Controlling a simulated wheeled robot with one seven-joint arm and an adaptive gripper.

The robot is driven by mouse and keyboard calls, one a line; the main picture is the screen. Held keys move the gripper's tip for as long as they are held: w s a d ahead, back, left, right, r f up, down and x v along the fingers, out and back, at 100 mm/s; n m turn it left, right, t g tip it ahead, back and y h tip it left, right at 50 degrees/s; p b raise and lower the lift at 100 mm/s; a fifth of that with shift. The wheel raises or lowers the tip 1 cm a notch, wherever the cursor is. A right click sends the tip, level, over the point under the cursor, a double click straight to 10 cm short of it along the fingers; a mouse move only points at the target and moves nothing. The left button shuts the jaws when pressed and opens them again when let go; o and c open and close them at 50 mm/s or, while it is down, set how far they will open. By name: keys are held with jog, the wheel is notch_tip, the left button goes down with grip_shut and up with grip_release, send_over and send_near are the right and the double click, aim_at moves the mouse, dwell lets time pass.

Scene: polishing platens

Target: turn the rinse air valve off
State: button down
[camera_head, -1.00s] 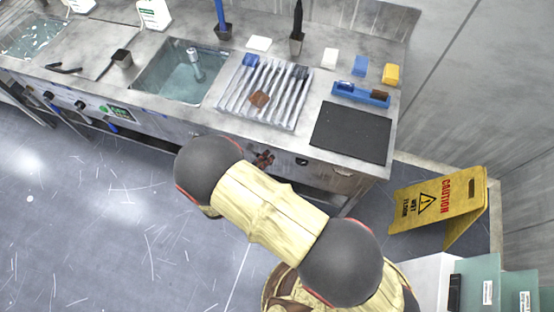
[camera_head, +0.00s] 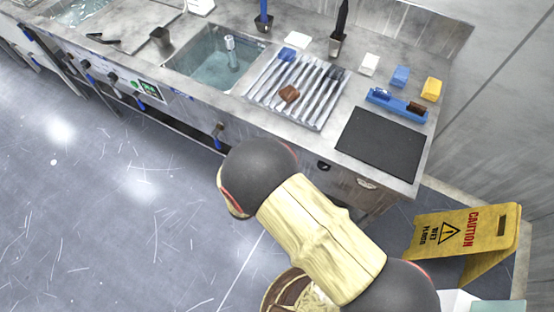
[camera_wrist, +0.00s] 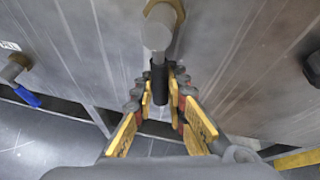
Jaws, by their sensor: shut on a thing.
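In the wrist view a grey valve body (camera_wrist: 158,30) on a brass fitting sticks out of the metal panel. Its dark lever (camera_wrist: 159,76) points downward. My gripper (camera_wrist: 161,98) has its yellow fingers on both sides of this lever and is shut on it. No label for this valve is readable. In the head view my arm covers the gripper and the valve it holds.
A blue-handled valve (camera_wrist: 25,94) is to the left in the wrist view, and a dark knob (camera_wrist: 313,67) to the right. The sink (camera_head: 215,62), ribbed rack (camera_head: 290,92) and black mat (camera_head: 380,141) top the counter. A yellow caution sign (camera_head: 465,237) stands at right.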

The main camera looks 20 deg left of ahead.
jog(key=shift+a+f+m+y+b, duration=0.15)
jog(key=shift+a+m+y+b, duration=0.2)
jog(key=shift+m+y+b, duration=0.2)
jog(key=shift+a, duration=0.15)
jog(key=c, duration=1.8)
grip_release()
jog(key=shift+c, duration=0.2)
jog(key=shift+o, duration=0.4)
jog(key=v, duration=1.2)
